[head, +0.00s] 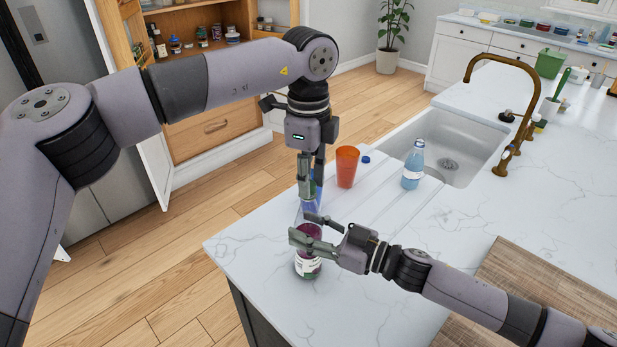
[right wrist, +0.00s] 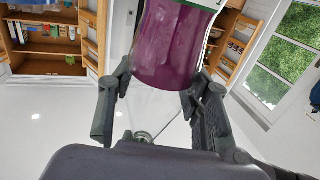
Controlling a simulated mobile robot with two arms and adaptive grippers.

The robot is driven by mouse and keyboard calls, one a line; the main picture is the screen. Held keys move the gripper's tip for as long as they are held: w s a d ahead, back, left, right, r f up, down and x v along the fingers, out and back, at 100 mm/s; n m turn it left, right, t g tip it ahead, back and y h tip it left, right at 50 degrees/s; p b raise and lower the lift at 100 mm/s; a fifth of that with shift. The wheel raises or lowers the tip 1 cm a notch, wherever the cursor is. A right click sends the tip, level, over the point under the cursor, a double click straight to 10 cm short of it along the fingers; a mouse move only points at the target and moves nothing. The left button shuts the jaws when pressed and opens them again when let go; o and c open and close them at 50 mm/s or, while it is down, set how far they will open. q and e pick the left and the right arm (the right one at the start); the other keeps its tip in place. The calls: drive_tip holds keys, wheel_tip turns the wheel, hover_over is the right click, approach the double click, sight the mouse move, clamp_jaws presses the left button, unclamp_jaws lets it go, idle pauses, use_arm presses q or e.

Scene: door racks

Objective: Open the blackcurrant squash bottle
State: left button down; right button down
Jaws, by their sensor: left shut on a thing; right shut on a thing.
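The blackcurrant squash bottle (head: 308,266), with dark purple contents and a pale label, is near the counter's left edge. It looks roughly upright. My right gripper (head: 314,234) is shut around its body from the right. In the right wrist view, the purple bottle (right wrist: 172,48) shows between the fingers. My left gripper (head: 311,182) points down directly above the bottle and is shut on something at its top. A translucent bluish part (head: 312,206) shows at its fingers. The fingers hide the bottle's top, so I cannot tell whether the cap is still seated.
The sink (head: 455,140) and brass tap (head: 509,150) lie beyond. A wooden board (head: 520,290) is at the right. The counter's front middle is clear.

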use_arm(q)
drive_tip(key=shift+r, duration=0.2)
drive_tip(key=shift+r, duration=0.85)
drive_tip(key=shift+r, duration=2.05)
use_arm(e)
drive_tip(key=c, duration=0.8)
unclamp_jaws()
drive_tip(key=shift+o, duration=0.2)
